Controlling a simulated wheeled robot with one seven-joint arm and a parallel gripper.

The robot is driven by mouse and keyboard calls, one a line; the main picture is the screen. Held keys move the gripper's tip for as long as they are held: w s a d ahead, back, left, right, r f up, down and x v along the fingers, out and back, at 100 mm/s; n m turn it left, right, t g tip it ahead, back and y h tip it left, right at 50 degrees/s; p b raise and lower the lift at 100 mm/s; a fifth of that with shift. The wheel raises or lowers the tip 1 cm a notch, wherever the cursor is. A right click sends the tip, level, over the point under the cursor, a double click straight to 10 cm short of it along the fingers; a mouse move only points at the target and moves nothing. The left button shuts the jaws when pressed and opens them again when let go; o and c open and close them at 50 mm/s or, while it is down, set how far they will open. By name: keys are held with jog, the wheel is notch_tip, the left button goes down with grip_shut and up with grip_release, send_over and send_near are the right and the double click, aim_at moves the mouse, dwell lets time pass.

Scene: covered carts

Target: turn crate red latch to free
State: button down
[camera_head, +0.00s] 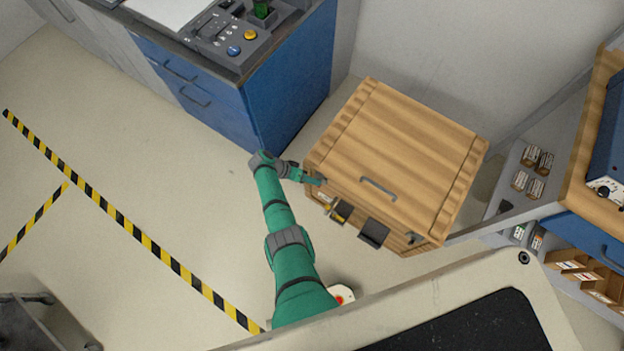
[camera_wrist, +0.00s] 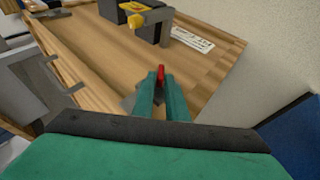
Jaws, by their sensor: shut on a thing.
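The wooden crate (camera_head: 400,150) stands on the floor with its slatted lid down and a grey handle (camera_head: 378,189) on top. My gripper (camera_head: 320,180) is at the crate's front, near its left corner. In the wrist view my gripper (camera_wrist: 161,88) is shut on the red latch (camera_wrist: 161,73), whose red tip shows between the green fingers. The wooden crate face (camera_wrist: 205,65) lies behind it. The rest of the latch is hidden by the fingers, so its turn angle cannot be told. In the head view the latch is hidden or too small to make out.
A yellow-handled part (camera_wrist: 137,21) on a dark block and a white label (camera_wrist: 192,39) sit on the crate front beside my gripper. A dark box (camera_head: 374,233) juts from the same front. A blue cabinet (camera_head: 290,80) stands close behind left. Floor at left is open.

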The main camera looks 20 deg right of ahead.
jog(key=shift+s+d+f, duration=0.1)
jog(key=shift+s+f, duration=0.05)
dwell(0.5)
jog(key=c, duration=1.9)
grip_release()
jog(key=shift+o, duration=0.2)
jog(key=v, duration=1.1)
jog(key=shift+f, duration=0.2)
